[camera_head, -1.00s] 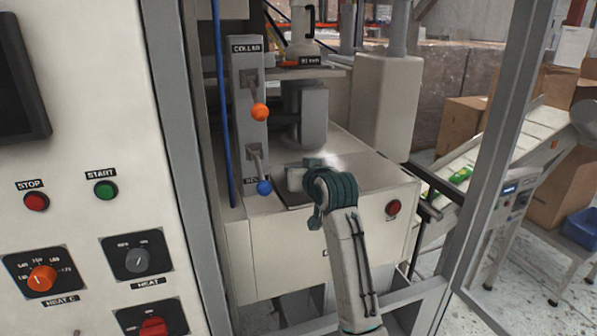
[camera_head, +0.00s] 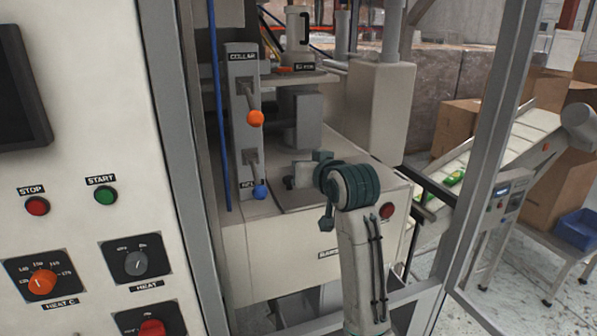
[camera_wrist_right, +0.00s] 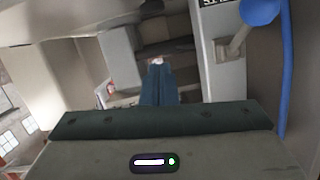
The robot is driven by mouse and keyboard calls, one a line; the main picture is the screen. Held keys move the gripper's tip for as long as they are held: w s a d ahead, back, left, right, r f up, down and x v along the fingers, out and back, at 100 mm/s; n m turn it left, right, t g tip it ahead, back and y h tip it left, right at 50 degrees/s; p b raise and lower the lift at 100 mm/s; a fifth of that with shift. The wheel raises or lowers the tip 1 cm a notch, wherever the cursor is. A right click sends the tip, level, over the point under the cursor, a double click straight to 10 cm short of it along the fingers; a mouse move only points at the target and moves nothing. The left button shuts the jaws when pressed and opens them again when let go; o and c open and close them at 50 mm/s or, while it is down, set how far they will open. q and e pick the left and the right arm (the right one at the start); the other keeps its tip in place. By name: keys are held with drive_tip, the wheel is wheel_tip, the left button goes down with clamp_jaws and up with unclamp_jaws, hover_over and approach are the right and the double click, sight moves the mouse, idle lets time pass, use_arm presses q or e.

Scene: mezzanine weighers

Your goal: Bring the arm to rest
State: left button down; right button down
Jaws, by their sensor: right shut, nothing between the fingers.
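My right arm reaches up from the bottom of the head view, and its teal wrist joint is in front of the cream machine body (camera_head: 262,235). My right gripper (camera_wrist_right: 158,64) is shut and empty in the right wrist view, its teal fingers together. In the head view the wrist mostly hides it. The orange-knobbed lever (camera_head: 256,118) and the blue-knobbed lever (camera_head: 260,191) on the grey panel are left of the wrist, apart from it. The blue knob also shows at the upper right of the right wrist view (camera_wrist_right: 260,10). My left gripper is out of view.
A grey frame post (camera_head: 172,150) stands left of the machine, another (camera_head: 485,130) on the right. The control panel with red stop (camera_head: 37,206) and green start (camera_head: 105,195) buttons is at left. A conveyor (camera_head: 490,155) and a blue bin (camera_head: 577,229) lie beyond the right post.

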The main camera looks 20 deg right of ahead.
drive_tip(key=s+d+f+g, duration=0.1)
drive_tip(key=s+f+g, duration=0.1)
drive_tip(key=s+f, duration=0.55)
drive_tip(key=s+d+f+g+h, duration=0.15)
drive_tip(key=s+f, duration=0.25)
drive_tip(key=f, duration=0.6)
drive_tip(key=s+f+g+y, duration=0.1)
drive_tip(key=s+f+g, duration=0.1)
drive_tip(key=s+f, duration=0.5)
drive_tip(key=s+d+f+n+g+h, duration=0.1)
drive_tip(key=s+f+g, duration=0.2)
drive_tip(key=s+f, duration=0.65)
drive_tip(key=s+d+f+n+g+h, duration=0.1)
drive_tip(key=s+f+g, duration=0.35)
drive_tip(key=s, duration=0.85)
drive_tip(key=s+a+f+b+x, duration=0.1)
drive_tip(key=s+x, duration=0.2)
drive_tip(key=x, duration=1.3)
drive_tip(key=s+a+x, duration=0.1)
drive_tip(key=s+x, duration=0.1)
drive_tip(key=x, duration=1.4)
drive_tip(key=s+d+f, duration=0.1)
drive_tip(key=s+f, duration=1.8)
drive_tip(key=f, duration=0.1)
drive_tip(key=shift+s+d+f+m+g+y+b, duration=0.2)
drive_tip(key=shift+s+d+m+g+y+b, duration=0.1)
drive_tip(key=shift+d+g+y+b, duration=0.1)
